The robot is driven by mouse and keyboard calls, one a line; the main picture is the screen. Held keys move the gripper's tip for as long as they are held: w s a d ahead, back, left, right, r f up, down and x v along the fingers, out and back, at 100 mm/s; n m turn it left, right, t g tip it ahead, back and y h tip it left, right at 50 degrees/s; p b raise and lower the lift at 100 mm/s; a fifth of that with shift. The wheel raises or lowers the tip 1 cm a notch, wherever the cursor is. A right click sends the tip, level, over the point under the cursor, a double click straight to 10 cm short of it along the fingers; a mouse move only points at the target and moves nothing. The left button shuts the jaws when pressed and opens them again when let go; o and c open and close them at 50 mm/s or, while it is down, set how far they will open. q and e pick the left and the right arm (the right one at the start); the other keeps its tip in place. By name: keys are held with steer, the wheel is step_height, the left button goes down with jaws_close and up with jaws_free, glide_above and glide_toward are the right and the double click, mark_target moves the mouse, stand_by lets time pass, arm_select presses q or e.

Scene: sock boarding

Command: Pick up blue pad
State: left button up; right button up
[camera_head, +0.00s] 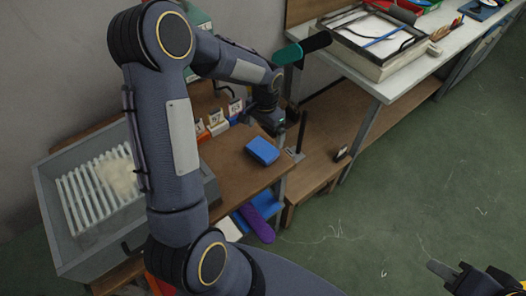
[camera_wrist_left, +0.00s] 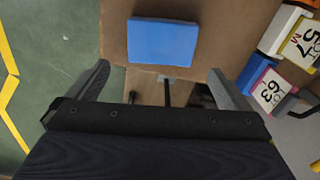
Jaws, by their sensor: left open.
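The blue pad (camera_head: 262,150) is a small flat block lying on the brown wooden bench top near its right end. It also shows in the left wrist view (camera_wrist_left: 162,42), just beyond the fingertips and between their lines. My left gripper (camera_head: 277,124) is beside the pad, on its far side in the head view. Its jaws (camera_wrist_left: 158,68) are wide open and empty, apart from the pad. My right gripper (camera_head: 455,278) is at the bottom right corner over the floor, partly cut off, and its opening is unclear.
Numbered cards (camera_head: 235,107) on coloured blocks stand along the bench's back. A grey bin (camera_head: 75,250) with white slats is at left. A dark post (camera_head: 301,130) rises by the bench end. A purple item (camera_head: 257,222) lies below. Green floor is free at right.

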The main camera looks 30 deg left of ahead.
mark_target(263, 148)
arm_select(q)
steer(key=f, duration=0.2)
steer(key=f+p, duration=0.1)
steer(key=f, duration=0.4)
steer(key=shift+s+a+f, duration=0.15)
steer(key=shift+s+f, duration=0.1)
steer(key=shift+s, duration=0.1)
steer(key=c, duration=0.7)
